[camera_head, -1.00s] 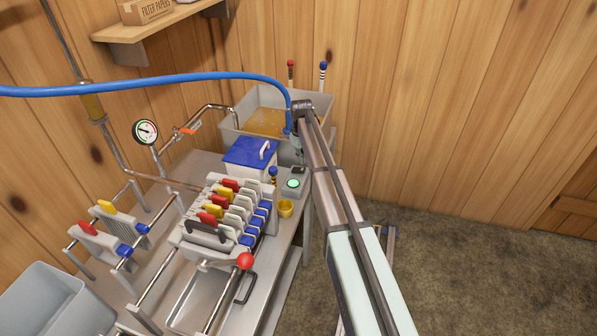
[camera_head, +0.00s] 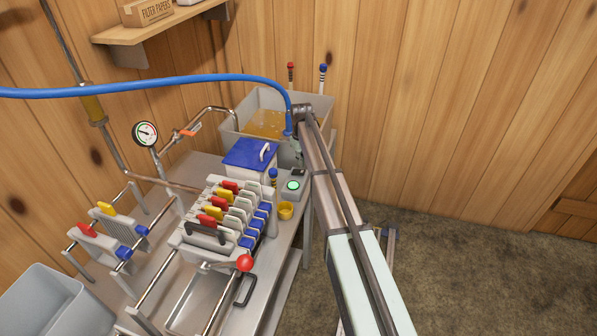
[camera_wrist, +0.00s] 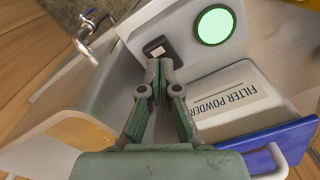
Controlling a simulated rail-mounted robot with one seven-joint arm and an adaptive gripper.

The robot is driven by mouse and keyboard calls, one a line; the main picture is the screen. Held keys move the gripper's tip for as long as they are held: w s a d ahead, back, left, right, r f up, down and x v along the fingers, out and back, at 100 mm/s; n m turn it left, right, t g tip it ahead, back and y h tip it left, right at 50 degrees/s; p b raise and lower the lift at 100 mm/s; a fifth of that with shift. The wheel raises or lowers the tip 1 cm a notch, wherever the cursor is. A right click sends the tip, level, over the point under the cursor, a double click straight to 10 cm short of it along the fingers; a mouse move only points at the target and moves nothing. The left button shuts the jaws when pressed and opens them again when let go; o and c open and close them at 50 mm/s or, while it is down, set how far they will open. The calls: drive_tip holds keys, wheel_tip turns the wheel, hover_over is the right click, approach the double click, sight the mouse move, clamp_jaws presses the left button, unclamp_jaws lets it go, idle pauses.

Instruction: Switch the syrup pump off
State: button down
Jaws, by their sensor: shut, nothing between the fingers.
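The pump's grey control box (camera_head: 284,194) stands on the bench end beside the filter powder tub. Its round green light (camera_head: 293,185) is lit, and it shows large in the wrist view (camera_wrist: 214,26). A black rocker switch (camera_wrist: 157,47) sits beside the light; it is small in the head view (camera_head: 299,171). My gripper (camera_wrist: 159,66) is shut and empty, with its fingertips just at the switch's near edge in the wrist view. I cannot tell whether they touch it. In the head view my gripper (camera_head: 291,153) is partly hidden by my arm.
The filter powder tub (camera_wrist: 222,88) with its blue lid (camera_head: 250,153) is close beside the gripper. A basin of amber liquid (camera_head: 240,104) stands behind. The filter press (camera_head: 225,222), a yellow cup (camera_head: 286,210) and a blue hose (camera_head: 180,80) are nearby. The floor at right is open.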

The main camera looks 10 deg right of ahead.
sight(301, 171)
drive_tip(key=shift+f+b, duration=0.7)
drive_tip(key=shift+f, duration=1.05)
idle(1.4)
drive_tip(key=shift+r, duration=0.1)
drive_tip(key=shift+r+p, duration=1.55)
drive_tip(key=shift+r, duration=1.9)
drive_tip(key=s+f+m, duration=0.2)
drive_tip(key=s+f, duration=0.3)
drive_tip(key=s, duration=0.9)
drive_tip(key=s+f+m, duration=0.3)
drive_tip(key=s+f, duration=0.1)
drive_tip(key=s, duration=0.9)
drive_tip(key=s+f+m, duration=0.2)
drive_tip(key=s+f, duration=0.3)
drive_tip(key=s, duration=0.9)
drive_tip(key=s+f+g+b, duration=0.1)
drive_tip(key=s+f+g, duration=0.2)
drive_tip(key=s+f, duration=0.7)
drive_tip(key=s+f+g+b, duration=0.1)
drive_tip(key=s+f+g, duration=0.2)
drive_tip(key=s+f, duration=0.7)
drive_tip(key=s, duration=0.8)
drive_tip(key=shift+s+f+g, duration=0.15)
drive_tip(key=shift+g, duration=0.25)
